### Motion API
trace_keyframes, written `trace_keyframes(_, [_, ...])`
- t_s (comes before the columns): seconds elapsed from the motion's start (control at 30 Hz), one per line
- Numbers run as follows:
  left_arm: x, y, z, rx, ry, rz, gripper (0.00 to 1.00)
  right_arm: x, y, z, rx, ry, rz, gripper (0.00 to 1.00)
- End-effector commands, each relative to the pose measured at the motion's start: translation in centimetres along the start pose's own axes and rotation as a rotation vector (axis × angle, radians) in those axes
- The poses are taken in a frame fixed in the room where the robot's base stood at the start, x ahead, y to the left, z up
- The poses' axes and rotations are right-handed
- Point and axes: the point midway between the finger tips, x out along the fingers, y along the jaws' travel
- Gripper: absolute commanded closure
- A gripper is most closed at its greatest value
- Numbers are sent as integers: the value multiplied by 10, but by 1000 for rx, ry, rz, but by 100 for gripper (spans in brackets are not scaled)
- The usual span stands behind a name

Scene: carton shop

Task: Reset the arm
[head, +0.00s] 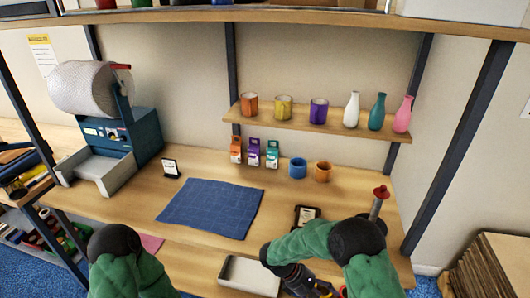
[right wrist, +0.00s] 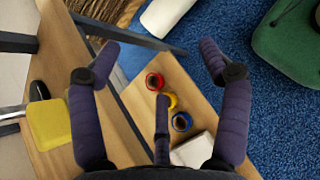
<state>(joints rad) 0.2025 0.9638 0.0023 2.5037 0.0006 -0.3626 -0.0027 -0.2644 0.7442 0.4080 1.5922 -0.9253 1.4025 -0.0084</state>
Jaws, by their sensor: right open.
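My right arm, green with a black joint, bends over the front right of the workbench (head: 190,258). My right gripper (head: 312,285) is low at the front edge in the head view, partly cut off by the frame. In the right wrist view the right gripper (right wrist: 158,58) has its dark purple fingers spread wide with nothing between them. My left arm, also green, shows at the bottom left of the head view; its gripper is not visible.
A white tray (head: 249,275), a dark tablet-like item (head: 306,216) and a red-topped grey post (head: 378,202) are near the right arm. Red (right wrist: 155,81), yellow (right wrist: 172,101) and blue (right wrist: 181,121) rings lie near the bench edge. The blue mat (head: 212,207) is clear.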

Motion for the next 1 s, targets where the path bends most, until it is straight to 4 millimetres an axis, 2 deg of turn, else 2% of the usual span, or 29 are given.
trace_keyframes(0.17, [0, 0, 0, 0, 0, 0, 59, 29, -39, -23, -10, 114, -146, 23])
trace_keyframes(0.33, [0, 0, 0, 0, 0, 0, 59, 55, -98, -51, 31, 281, -365, 23])
trace_keyframes(0.5, [0, 0, 0, 0, 0, 0, 59, 64, -156, -78, 164, 463, -604, 23])
trace_keyframes(0.6, [0, 0, 0, 0, 0, 0, 59, 63, -179, -90, 281, 555, -726, 23])
trace_keyframes(0.7, [0, 0, 0, 0, 0, 0, 59, 62, -195, -99, 422, 634, -827, 23])
trace_keyframes(0.8, [0, 0, 0, 0, 0, 0, 59, 63, -201, -104, 584, 697, -904, 23])
trace_keyframes(1.0, [0, 0, 0, 0, 0, 0, 59, 74, -198, -101, 881, 766, -966, 23])
